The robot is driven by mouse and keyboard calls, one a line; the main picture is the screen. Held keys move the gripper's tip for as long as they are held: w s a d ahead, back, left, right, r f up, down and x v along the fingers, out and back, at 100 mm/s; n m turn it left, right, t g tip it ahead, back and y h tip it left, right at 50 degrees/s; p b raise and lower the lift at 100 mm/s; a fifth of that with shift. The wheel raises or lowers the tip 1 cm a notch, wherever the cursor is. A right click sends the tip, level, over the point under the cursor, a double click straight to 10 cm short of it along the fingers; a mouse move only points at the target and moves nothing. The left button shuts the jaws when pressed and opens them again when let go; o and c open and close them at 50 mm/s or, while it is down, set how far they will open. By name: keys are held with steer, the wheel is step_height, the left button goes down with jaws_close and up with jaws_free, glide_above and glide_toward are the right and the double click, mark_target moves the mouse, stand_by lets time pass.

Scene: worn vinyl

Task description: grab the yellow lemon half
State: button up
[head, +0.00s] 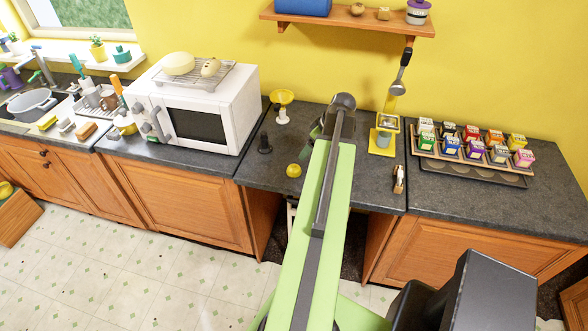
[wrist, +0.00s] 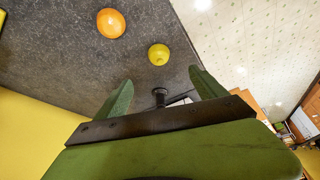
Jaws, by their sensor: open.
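The yellow lemon half (head: 294,170) lies on the dark grey counter, near its front edge, just left of my arm in the head view. In the wrist view the lemon half (wrist: 158,54) is beyond the fingertips, a little above the gap between them, and nothing touches it. My gripper (wrist: 160,90) is open and empty, its two green fingers spread apart. In the head view my gripper is largely hidden by my arm.
An orange fruit half (wrist: 111,22) lies near the lemon half; I cannot see it in the head view. A yellow-topped stand (head: 282,97) is behind. A white microwave (head: 205,115) is further left.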

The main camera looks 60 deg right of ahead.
steer(key=b, duration=1.1)
glide_toward(296, 167)
steer(key=x, duration=0.5)
steer(key=shift+s+a+f, duration=0.1)
steer(key=shift+s+a, duration=0.15)
steer(key=shift+s, duration=0.1)
steer(key=shift+w+f, duration=0.15)
steer(key=b+x, duration=0.4)
steer(key=x, duration=0.1)
steer(key=shift+w+d+b, duration=0.1)
steer(key=shift+d+b, duration=0.1)
steer(key=shift+b, duration=0.15)
steer(key=c, duration=1.5)
